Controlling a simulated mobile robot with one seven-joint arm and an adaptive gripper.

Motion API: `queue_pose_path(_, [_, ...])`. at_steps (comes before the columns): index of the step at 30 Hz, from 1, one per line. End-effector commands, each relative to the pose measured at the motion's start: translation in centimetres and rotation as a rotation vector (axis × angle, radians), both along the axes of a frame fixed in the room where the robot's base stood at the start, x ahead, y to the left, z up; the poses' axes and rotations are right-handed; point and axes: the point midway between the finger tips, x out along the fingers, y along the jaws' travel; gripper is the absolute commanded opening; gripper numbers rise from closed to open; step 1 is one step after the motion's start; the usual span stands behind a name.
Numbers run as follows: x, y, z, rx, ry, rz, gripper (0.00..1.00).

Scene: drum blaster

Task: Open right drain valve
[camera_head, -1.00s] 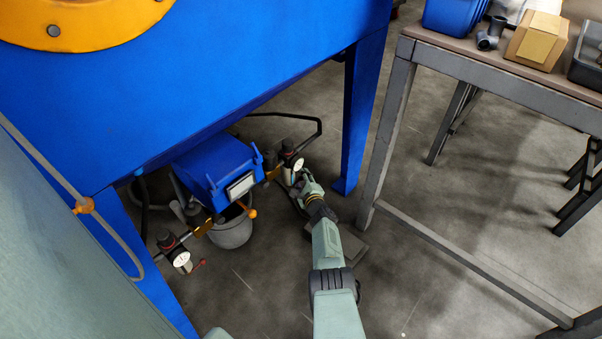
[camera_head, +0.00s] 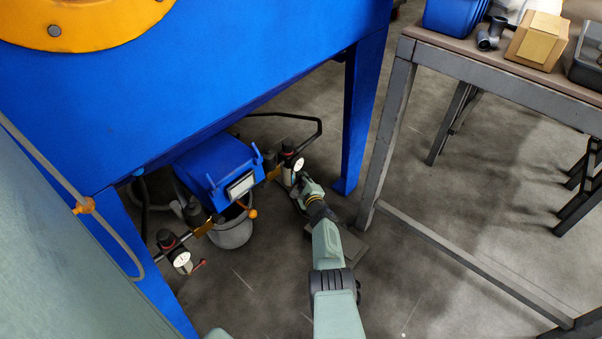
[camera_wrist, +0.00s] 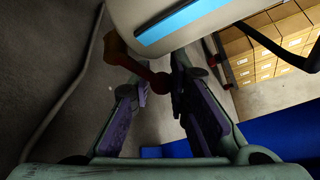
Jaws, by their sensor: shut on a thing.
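The right drain valve (camera_wrist: 135,62) is a small dark red lever under a pale rounded filter bowl with a light blue strip (camera_wrist: 185,25) in the wrist view. My gripper (camera_wrist: 155,84) is shut on the lever, whose round end sits between the purple-padded fingers, close to the right one. In the head view my gripper (camera_head: 302,187) is at the right filter unit (camera_head: 290,160), low beside the blue machine, and hides the right valve. The left filter unit (camera_head: 179,256) has a matching red lever (camera_head: 199,265) in plain view.
A blue box (camera_head: 212,168) and a grey bucket (camera_head: 233,229) lie between the two units. The blue machine leg (camera_head: 360,110) stands behind my gripper. A grey workbench frame (camera_head: 387,140) is to the right. The floor between is mostly clear.

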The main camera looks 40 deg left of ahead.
Motion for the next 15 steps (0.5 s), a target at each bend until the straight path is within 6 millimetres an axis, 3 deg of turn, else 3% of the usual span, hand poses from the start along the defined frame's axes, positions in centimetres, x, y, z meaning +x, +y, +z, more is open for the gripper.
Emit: queue_pose_path(15, [0.06, 0.31, -0.12, 0.02, 0.14, 0.007, 0.0])
